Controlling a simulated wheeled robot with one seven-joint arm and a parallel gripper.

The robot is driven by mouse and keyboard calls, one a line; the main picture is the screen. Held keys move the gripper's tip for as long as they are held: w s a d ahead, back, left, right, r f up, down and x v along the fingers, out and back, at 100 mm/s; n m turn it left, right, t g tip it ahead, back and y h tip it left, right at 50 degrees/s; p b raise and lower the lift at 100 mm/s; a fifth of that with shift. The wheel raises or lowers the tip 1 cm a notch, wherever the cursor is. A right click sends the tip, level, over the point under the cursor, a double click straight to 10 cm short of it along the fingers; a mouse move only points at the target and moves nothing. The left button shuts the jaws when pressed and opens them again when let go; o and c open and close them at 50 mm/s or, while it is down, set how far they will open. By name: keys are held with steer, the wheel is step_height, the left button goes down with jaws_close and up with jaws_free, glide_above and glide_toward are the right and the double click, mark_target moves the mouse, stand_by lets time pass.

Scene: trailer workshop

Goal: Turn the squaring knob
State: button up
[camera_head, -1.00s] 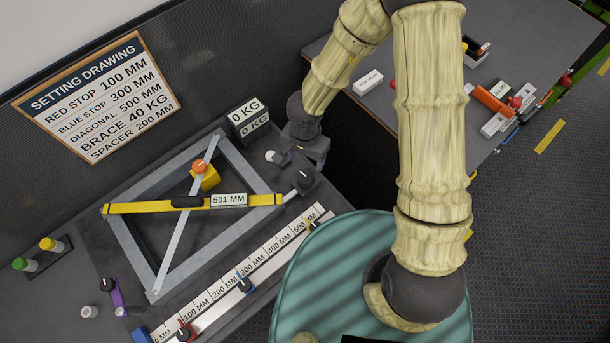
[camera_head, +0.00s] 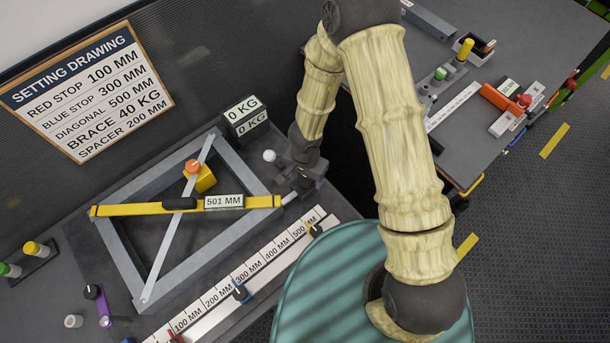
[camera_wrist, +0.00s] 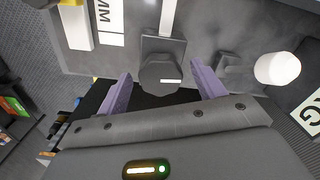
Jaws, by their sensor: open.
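The squaring knob (camera_wrist: 160,73) is a dark round knob with a white mark, on a dark block at the right corner of the grey frame (camera_head: 243,162). My gripper (camera_wrist: 163,84) is open, its two purple fingers apart on either side of the knob; I cannot tell whether they touch it. In the head view my gripper (camera_head: 305,180) is over that corner and mostly hides the knob. A yellow diagonal gauge (camera_head: 135,209) lies across the frame and its display (camera_head: 223,202) reads 501 MM.
A white round knob (camera_head: 269,156) is close beside my gripper; it also shows in the wrist view (camera_wrist: 278,68). A 0 KG display box (camera_head: 243,116) stands behind. The ruler rail (camera_head: 213,299) with stops runs in front. The setting drawing (camera_head: 88,90) asks for diagonal 500 MM.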

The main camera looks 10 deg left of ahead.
steer(key=shift+c, duration=0.5)
steer(key=c, duration=0.9)
steer(key=shift+m, duration=0.3)
steer(key=shift+m+p, duration=0.55)
steer(key=shift+m, duration=0.45)
steer(key=o, duration=1)
